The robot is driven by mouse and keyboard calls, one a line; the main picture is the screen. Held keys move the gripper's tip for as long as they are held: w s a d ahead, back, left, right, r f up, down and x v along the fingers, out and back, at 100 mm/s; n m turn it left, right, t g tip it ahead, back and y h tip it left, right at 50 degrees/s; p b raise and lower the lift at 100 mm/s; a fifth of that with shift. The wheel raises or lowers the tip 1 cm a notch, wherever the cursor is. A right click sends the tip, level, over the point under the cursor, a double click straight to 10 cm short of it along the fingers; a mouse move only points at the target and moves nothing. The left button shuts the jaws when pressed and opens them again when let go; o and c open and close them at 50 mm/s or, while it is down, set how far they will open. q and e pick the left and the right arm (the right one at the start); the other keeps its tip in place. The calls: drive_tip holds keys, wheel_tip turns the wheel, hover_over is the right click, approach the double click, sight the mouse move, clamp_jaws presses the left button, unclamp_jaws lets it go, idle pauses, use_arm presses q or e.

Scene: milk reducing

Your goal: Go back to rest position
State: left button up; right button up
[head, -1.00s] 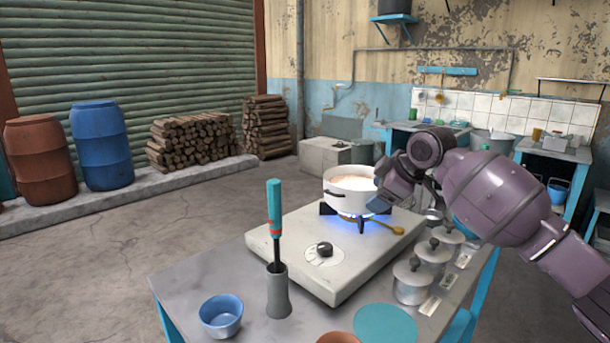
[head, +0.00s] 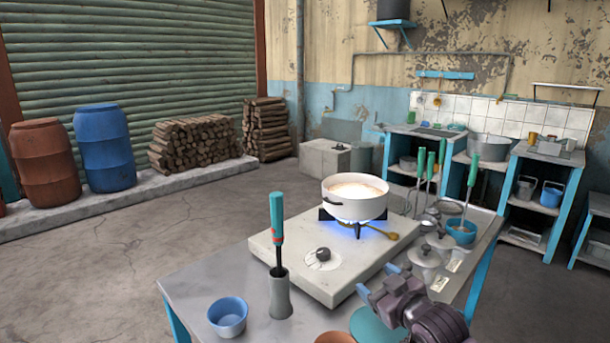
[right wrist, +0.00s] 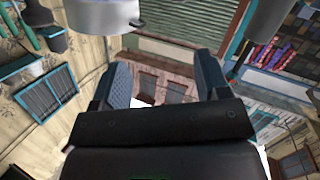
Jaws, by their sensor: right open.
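My right gripper (head: 385,295) is low at the front right of the table in the head view, over the teal disc (head: 370,328). In the right wrist view its two fingers (right wrist: 160,85) stand apart with nothing between them. The white pot (head: 354,202) with pale liquid sits on the lit burner of the stove (head: 290,240). What looks like the pot's side also shows at the upper left of the right wrist view (right wrist: 98,14). My left gripper is in neither view.
A green-handled tool stands in a grey holder (head: 280,295) beside a blue bowl (head: 228,318). Lidded canisters (head: 425,262) and a blue container with green-handled utensils (head: 461,232) line the table's right side.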

use_arm(q)
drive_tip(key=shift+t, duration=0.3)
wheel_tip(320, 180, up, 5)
drive_tip(key=p, duration=0.4)
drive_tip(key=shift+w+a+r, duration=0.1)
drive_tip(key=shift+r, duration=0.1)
use_arm(e)
drive_tip(key=s+d+f+m+g+h, duration=0.1)
drive_tip(key=s+d+f, duration=0.3)
drive_tip(key=s, duration=0.8)
drive_tip(key=s+d+f+m+g+h, duration=0.1)
drive_tip(key=s+d+f+m+h, duration=0.2)
drive_tip(key=s+f, duration=0.6)
drive_tip(key=s+d+f+m+g+h, duration=0.1)
drive_tip(key=s+d+f, duration=0.4)
drive_tip(key=s, duration=1.2)
drive_tip(key=shift+f+m+g+h, duration=0.3)
drive_tip(key=shift+f+m+h, duration=0.55)
drive_tip(key=shift+m, duration=0.15)
